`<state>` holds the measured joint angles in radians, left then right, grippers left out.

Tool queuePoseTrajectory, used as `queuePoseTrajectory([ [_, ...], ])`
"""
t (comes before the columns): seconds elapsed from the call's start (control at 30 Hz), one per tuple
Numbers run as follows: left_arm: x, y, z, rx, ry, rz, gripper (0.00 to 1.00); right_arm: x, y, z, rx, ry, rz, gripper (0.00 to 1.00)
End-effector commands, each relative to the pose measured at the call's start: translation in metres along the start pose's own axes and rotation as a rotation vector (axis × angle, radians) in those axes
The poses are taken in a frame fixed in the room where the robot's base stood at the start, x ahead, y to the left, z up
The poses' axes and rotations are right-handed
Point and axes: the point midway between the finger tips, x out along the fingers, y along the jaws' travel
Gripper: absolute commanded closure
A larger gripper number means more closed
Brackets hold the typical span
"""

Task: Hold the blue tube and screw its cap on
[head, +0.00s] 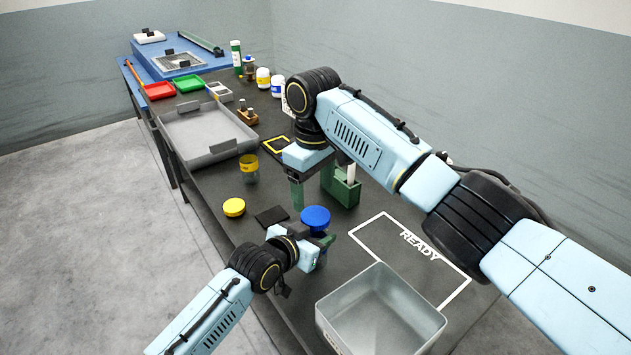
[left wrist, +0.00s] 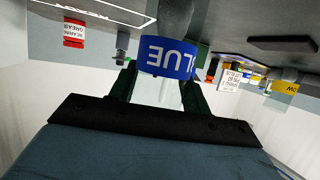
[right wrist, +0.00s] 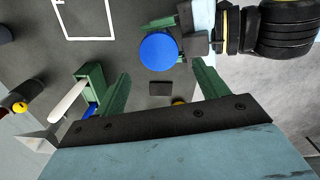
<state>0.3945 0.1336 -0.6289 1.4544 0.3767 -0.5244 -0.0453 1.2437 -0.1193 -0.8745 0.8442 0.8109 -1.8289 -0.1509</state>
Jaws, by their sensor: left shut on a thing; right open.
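The blue tube shows in the left wrist view as a band lettered BLUE (left wrist: 167,57), upside down, between the fingers of my left gripper (left wrist: 158,88). My left gripper (head: 310,246) is shut on it above the table in the head view. A round blue top, looking like the cap (head: 315,217), faces up there and in the right wrist view (right wrist: 158,52). I cannot tell whether it is screwed tight. My right gripper (head: 312,184) is open and empty, farther back and higher; its fingers also show in the right wrist view (right wrist: 160,85), apart from the blue top.
A yellow cap (head: 234,207) and a yellow-banded tube (head: 249,172) stand on the table. A green holder with a white stick (head: 345,190) is close to my right gripper. A grey bin (head: 430,318) stands in front of the outlined READY area (head: 420,240), which is clear.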

Motion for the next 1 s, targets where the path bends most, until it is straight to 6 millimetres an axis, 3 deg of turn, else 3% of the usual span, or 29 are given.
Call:
queuePoseTrajectory([
  [0.7, 0.000, 0.000, 0.000, 0.000, -0.001, 0.000, 1.00, -0.009, 0.001, 0.002, -1.438, -0.002, -0.003, 0.27],
  [1.0, 0.000, 0.000, 0.000, 0.000, -0.001, 0.000, 1.00, -0.011, 0.001, 0.003, -1.934, -0.001, -0.010, 0.27],
])
